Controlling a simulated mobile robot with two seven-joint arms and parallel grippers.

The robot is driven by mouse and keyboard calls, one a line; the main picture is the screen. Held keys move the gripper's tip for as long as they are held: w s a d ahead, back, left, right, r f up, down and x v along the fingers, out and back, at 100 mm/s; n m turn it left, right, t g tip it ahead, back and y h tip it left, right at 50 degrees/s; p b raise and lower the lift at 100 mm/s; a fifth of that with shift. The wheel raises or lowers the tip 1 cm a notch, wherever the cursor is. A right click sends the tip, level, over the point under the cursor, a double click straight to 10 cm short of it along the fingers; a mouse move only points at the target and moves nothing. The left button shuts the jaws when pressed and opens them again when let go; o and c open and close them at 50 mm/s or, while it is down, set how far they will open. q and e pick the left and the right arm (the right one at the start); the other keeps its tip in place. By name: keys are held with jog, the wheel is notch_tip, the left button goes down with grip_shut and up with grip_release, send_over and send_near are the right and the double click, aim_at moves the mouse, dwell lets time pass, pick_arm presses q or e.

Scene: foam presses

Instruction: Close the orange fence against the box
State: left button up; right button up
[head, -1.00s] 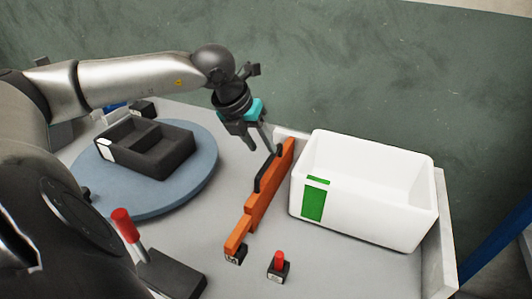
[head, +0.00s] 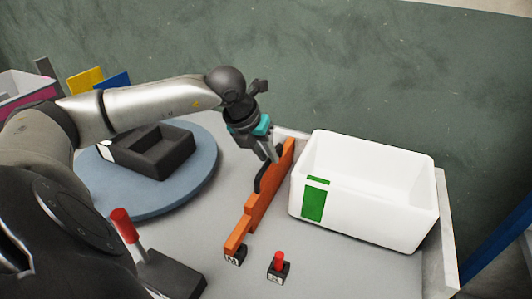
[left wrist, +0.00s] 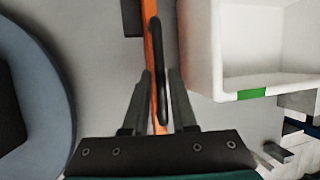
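The orange fence (head: 262,205) stands on the table between the round blue turntable and the white box (head: 384,216), which has a green label. A narrow gap separates fence and box. A black handle (head: 259,181) is on the fence. My left gripper (head: 272,157) is at the fence's far end, by the handle. In the left wrist view the gripper (left wrist: 158,80) is open, one finger on each side of the orange fence (left wrist: 154,115) and its black handle (left wrist: 160,70). I cannot tell whether the fingers touch either. My right gripper is not in view.
A black divided tray (head: 160,158) sits on the turntable (head: 202,178). A red-topped lever (head: 124,225) and a small red button block (head: 279,265) stand nearer. A low pale wall (head: 446,250) edges the table at right.

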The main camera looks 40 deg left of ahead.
pick_arm(q)
grip_shut()
dwell(1.0)
